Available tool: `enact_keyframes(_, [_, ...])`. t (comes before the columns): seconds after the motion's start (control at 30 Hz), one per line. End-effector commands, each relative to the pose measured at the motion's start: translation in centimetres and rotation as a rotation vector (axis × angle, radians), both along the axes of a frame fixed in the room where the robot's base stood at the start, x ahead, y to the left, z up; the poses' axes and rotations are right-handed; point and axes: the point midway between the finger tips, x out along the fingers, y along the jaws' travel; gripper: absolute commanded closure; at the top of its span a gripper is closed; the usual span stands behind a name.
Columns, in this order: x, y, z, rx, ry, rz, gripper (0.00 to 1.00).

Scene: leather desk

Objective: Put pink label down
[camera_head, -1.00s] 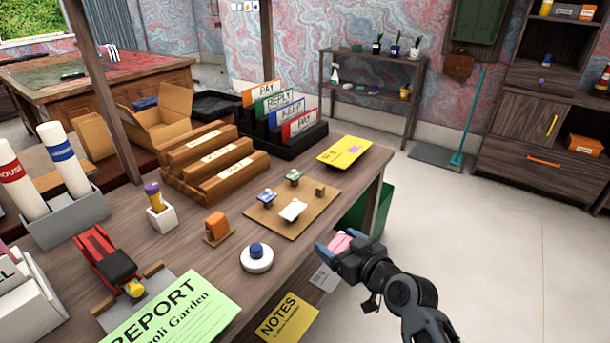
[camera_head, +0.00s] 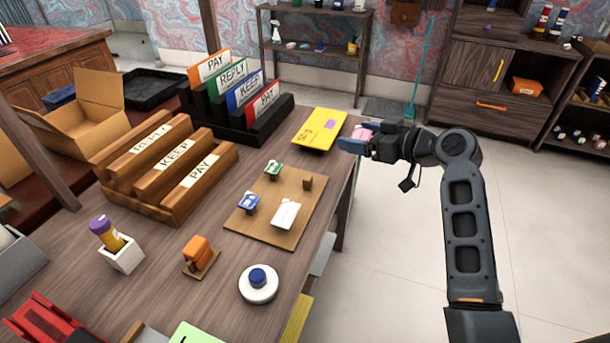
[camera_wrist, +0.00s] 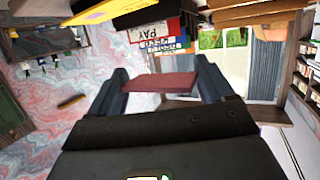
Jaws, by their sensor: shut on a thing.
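My gripper (camera_head: 358,141) is shut on the pink label (camera_head: 361,134), just off the desk's right edge, near the yellow envelope. In the wrist view the label (camera_wrist: 160,82) shows as a reddish-pink flat piece between the two fingers. A brown board (camera_head: 248,231) lies on the desk (camera_head: 222,289), to the left of and nearer than my gripper. On it stand a green-topped piece (camera_head: 273,169), a blue-topped piece (camera_head: 249,203), a white piece (camera_head: 286,214) and a small brown block (camera_head: 308,183).
A yellow envelope (camera_head: 308,137) lies on the desk beside my gripper. A black file rack (camera_head: 262,131) and wooden sorter (camera_head: 150,200) stand farther left. A white round stamp (camera_head: 259,290) and orange item (camera_head: 197,254) are nearer. Open floor lies right of the desk.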

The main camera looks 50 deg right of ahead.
Motion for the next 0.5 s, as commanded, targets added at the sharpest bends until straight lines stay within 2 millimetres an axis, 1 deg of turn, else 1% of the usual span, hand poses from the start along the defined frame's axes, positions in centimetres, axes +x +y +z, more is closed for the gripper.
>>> enact_keyframes(0.07, [0.2,0.2,-0.2,0.001,0.001,0.001,0.46])
enact_keyframes(0.17, [1.0,1.1,-0.9,0.003,0.002,0.003,0.46])
enact_keyframes(0.5, [5.8,6.0,-4.9,0.003,0.002,0.003,0.46])
